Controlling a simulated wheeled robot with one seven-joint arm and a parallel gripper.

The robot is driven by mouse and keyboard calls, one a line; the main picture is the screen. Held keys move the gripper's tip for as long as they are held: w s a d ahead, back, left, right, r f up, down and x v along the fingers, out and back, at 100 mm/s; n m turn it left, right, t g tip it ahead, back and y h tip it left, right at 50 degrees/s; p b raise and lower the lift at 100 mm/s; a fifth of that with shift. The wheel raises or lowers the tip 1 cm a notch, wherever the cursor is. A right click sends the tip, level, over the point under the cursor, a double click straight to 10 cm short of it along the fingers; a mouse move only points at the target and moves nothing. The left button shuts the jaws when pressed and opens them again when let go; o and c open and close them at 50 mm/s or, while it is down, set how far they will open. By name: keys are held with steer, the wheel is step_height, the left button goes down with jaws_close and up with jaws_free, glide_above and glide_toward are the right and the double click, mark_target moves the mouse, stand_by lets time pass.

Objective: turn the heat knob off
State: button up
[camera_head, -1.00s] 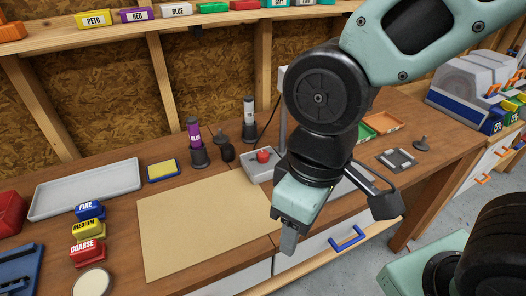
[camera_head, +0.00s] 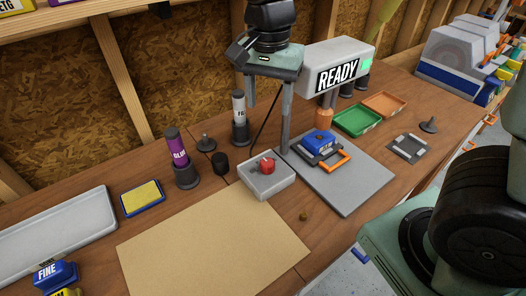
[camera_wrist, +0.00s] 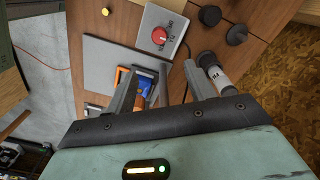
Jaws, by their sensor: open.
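The red heat knob (camera_head: 268,167) sits on top of a small grey control box (camera_head: 257,184) on the bench. In the wrist view the red knob (camera_wrist: 159,36) shows near the top, with small lettering around it that I cannot read. My gripper (camera_head: 267,98) is above and behind the box, apart from the knob. Its fingers are spread and empty in the wrist view (camera_wrist: 162,92), and the knob lies beyond their tips. Nothing covers the knob in either view.
A grey post and the READY housing (camera_head: 338,66) stand close to my gripper. A grey plate (camera_head: 348,186) holds a blue block with an orange handle. A black-and-white bottle (camera_head: 240,118) and a purple bottle (camera_head: 181,160) stand behind. A tan sheet (camera_head: 210,250) covers the front bench.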

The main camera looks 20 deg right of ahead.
mark_target(268, 161)
step_height(268, 161, down, 17)
steer(key=shift+s+r+p, duration=0.1)
steer(key=shift+p, duration=0.4)
steer(key=c, duration=1)
